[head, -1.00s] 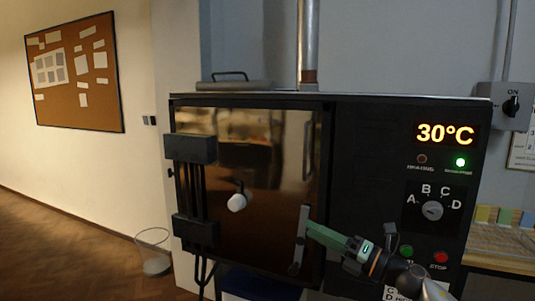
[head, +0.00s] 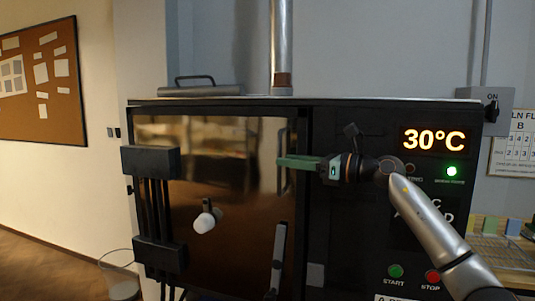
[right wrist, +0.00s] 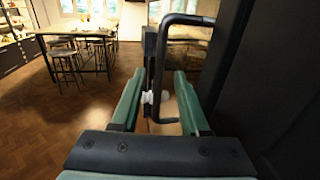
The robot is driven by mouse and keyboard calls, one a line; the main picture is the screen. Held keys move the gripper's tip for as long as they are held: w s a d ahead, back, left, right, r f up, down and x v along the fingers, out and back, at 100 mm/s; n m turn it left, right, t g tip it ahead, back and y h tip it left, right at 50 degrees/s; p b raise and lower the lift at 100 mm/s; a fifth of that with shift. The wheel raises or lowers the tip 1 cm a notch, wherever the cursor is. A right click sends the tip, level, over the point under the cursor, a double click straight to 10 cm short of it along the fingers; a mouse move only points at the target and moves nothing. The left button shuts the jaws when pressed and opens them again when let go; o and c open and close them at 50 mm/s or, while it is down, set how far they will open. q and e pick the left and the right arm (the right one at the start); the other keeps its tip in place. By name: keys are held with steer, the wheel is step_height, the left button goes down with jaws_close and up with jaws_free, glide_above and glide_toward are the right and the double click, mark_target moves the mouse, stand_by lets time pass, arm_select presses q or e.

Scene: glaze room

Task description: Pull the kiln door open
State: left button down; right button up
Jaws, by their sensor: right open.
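The kiln door (head: 230,190) is a glossy dark panel that looks shut in the head view, with hinges (head: 150,160) at its left. My right gripper (head: 281,163), with green fingers, points left across the door's right edge at handle height. In the right wrist view, the black bar handle (right wrist: 158,70) stands between its open fingers (right wrist: 158,100). The fingers are apart, and I cannot tell whether either touches the bar. A grey latch lever (head: 279,250) sits lower on the door. My left gripper is not in view.
A white peephole plug (head: 207,219) sticks out of the door. The control panel with a 30°C display (head: 430,140) and buttons (head: 396,271) lies right of it, behind my right arm. A wire-handled bucket (head: 122,285) stands on the floor at left.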

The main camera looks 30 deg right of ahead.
mark_target(268, 158)
steer(key=p+x, duration=0.1)
steer(key=x, duration=0.5)
steer(key=shift+w+a, duration=0.15)
steer(key=shift+w, duration=0.1)
jaws_close()
stand_by(1.2)
